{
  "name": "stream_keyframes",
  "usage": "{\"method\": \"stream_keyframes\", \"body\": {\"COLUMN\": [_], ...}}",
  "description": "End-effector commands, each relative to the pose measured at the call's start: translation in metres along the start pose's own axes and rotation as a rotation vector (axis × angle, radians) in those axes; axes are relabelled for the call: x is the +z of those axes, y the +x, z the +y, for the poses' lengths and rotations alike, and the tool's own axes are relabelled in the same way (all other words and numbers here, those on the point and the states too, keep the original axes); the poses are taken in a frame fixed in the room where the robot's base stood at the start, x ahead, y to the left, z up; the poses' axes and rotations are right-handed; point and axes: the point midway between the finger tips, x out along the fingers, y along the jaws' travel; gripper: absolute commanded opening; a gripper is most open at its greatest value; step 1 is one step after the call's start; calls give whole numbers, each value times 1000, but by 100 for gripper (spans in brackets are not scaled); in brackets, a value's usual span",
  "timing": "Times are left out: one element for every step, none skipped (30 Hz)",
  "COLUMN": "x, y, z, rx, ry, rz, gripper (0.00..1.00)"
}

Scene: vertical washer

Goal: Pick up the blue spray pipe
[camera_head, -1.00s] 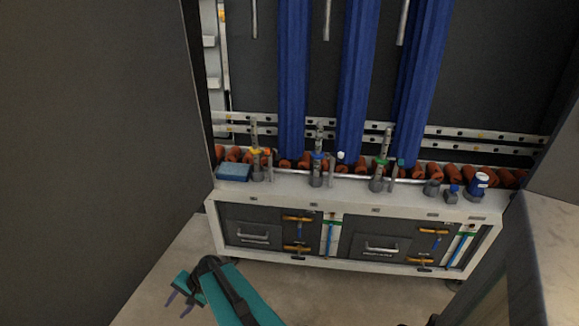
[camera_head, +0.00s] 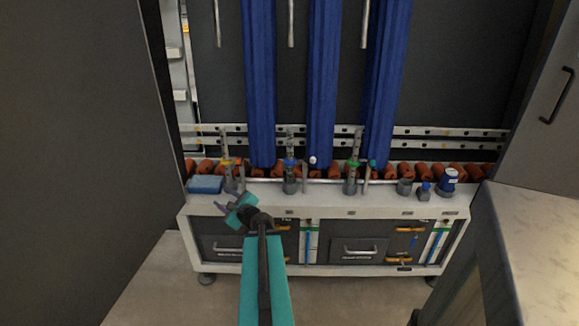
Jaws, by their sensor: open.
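The blue spray pipe (camera_head: 290,172) stands upright on the washer's white front ledge, the middle one of three similar pipes, with a blue band. A pipe with a yellow band (camera_head: 228,172) stands to its left and one with a green band (camera_head: 352,175) to its right. My gripper (camera_head: 229,203) is open and empty. In the picture it lies at the ledge's front edge, below the yellow-banded pipe and left of the blue one. Its exact distance from the ledge I cannot tell.
A blue sponge-like block (camera_head: 205,184) lies on the ledge's left end. Small containers (camera_head: 424,190) and a blue-and-white can (camera_head: 448,180) stand at the right. Blue hanging strips (camera_head: 322,80) and orange rollers (camera_head: 393,170) are behind. A marble-like counter (camera_head: 520,240) is at right.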

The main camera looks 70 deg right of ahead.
Motion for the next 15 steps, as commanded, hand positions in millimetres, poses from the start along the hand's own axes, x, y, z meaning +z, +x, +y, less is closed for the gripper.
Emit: {"method": "stream_keyframes", "body": {"x": [-6,-8,-12,-15,-18,-22,-26,-29,-33,-36,-39,-43,-45,-48,-50], "y": [-8,-14,-21,-28,-34,-44,-52,-60,-70,-78,-86,-96,-103,-110,-117], "z": [-29,-45,-66,-82,-98,-118,-133,-147,-166,-179,-190,-204,-214,-222,-232], "rx": [-61,-96,-143,-177,-213,-259,-292,-326,-368,-399,-427,-462,-485,-507,-531], "ry": [52,86,131,165,198,243,275,309,349,380,408,443,466,487,512], "rz": [1,1,0,-3,-5,-10,-14,-18,-26,-31,-37,-45,-50,-56,-63], "gripper": [41,41,41,41,41,41,41,41,41,41,41,41,41,41,41]}}
